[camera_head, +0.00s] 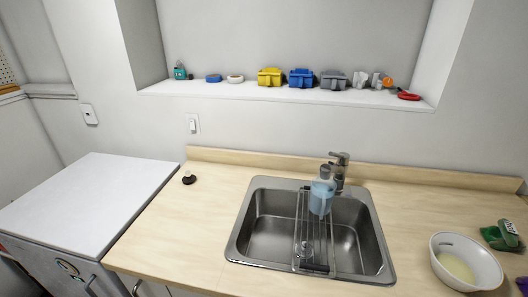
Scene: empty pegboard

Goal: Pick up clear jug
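A clear jug-like bottle (321,194) with pale blue liquid stands upright at the sink, in front of the faucet. It appears to rest on the rack across the basin. It is the only clear vessel that I can make out. Neither of my grippers shows in the head view.
The steel sink (262,232) is set in a wooden counter (190,225), with a faucet (340,170) behind the bottle. A rack (313,262) spans the basin. A white bowl (440,243) and a green item (499,237) are at right. The left counter is mostly clear.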

